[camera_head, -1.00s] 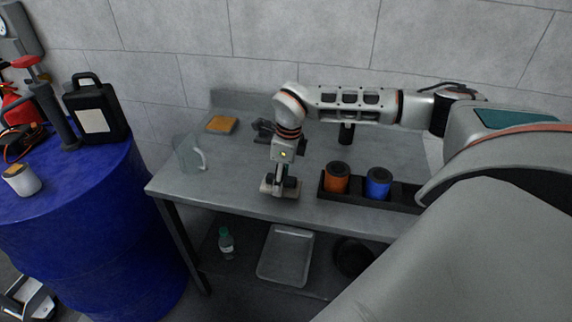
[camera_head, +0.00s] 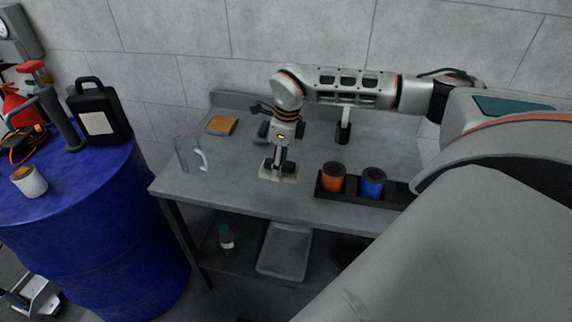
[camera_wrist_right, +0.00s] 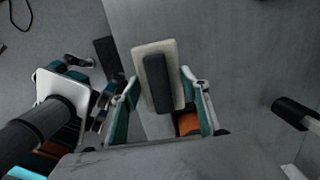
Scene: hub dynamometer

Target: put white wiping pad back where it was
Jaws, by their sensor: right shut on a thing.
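The white wiping pad (camera_head: 265,172) is a pale flat block with a dark grip on top. It is at the front middle of the grey bench, and I cannot tell whether it touches the bench top. My right gripper (camera_head: 280,166) points down over it and is shut on it. In the right wrist view the pad (camera_wrist_right: 171,50) lies between the fingers of the right gripper (camera_wrist_right: 166,100), its dark grip running lengthwise.
A clear jug (camera_head: 188,154) stands left on the bench (camera_head: 225,180), with an orange cloth (camera_head: 221,125) behind. A dark tray (camera_head: 350,195) holding an orange cup (camera_head: 332,178) and a blue cup (camera_head: 372,183) is at right. A blue drum (camera_head: 90,240) stands left.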

